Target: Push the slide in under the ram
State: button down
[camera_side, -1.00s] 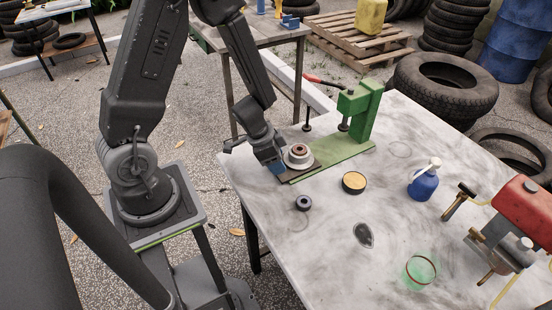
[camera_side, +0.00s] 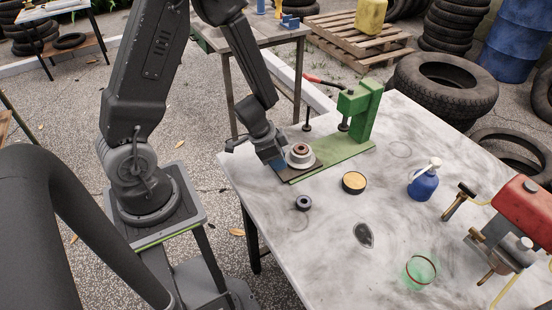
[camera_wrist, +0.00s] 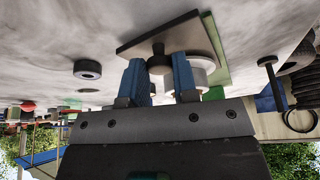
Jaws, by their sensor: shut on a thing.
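The slide (camera_side: 288,176) is a flat brown plate at the left end of the green press base (camera_side: 335,157). A pale hub with a brown bore (camera_side: 300,157) stands upright on it. The slide also shows in the wrist view (camera_wrist: 136,44). My gripper (camera_wrist: 158,78) is shut on the slide's dark knob (camera_wrist: 158,52), its blue fingers on either side; in the side view it is low at the slide's left end (camera_side: 274,165). The ram (camera_side: 344,125) hangs from the green press frame (camera_side: 367,110), to the right of the hub and clear of it.
A dark ring (camera_side: 303,203) and a round tin (camera_side: 354,182) lie in front. A blue bottle (camera_side: 423,183), a green-tinted glass (camera_side: 420,271) and a red machine (camera_side: 520,215) are farther right. A dark upright pin (camera_side: 308,118) stands behind the base.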

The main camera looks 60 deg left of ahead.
jog(key=w, duration=1.4)
jog(key=shift+w, duration=0.2)
jog(key=c, duration=0.9)
grip_release()
jog(key=v, duration=0.7)
jog(key=shift+s+r, duration=0.2)
jog(key=shift+r, duration=0.05)
